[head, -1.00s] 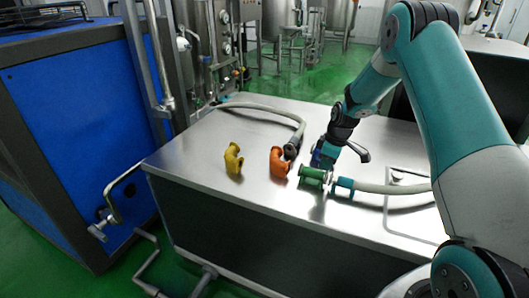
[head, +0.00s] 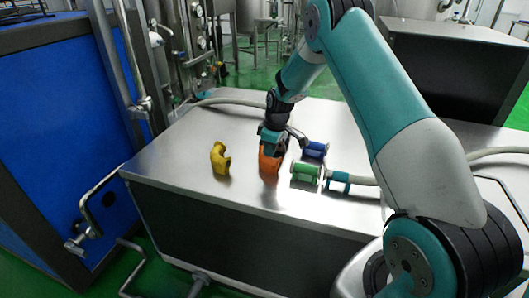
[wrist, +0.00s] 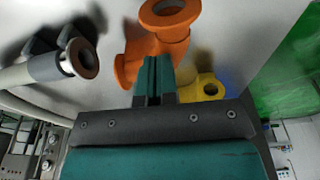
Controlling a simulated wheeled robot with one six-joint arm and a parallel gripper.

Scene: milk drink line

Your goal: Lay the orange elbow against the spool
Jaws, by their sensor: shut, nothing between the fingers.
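The orange elbow (head: 269,164) lies on the steel table in the head view, with its upper part hidden by my gripper (head: 272,142). In the wrist view the elbow (wrist: 158,46) is large, just beyond my shut fingers (wrist: 153,70). The fingers are together and empty; whether they touch the elbow I cannot tell. A green spool (head: 305,170) lies to the right of the elbow with a gap between them. A blue spool-shaped piece (head: 316,150) lies behind the green one.
A yellow elbow (head: 220,160) lies to the left; it also shows in the wrist view (wrist: 204,88). A teal-ended hose (head: 338,181) lies right of the green spool. Another grey hose (head: 235,101) curves along the back. The table front is clear.

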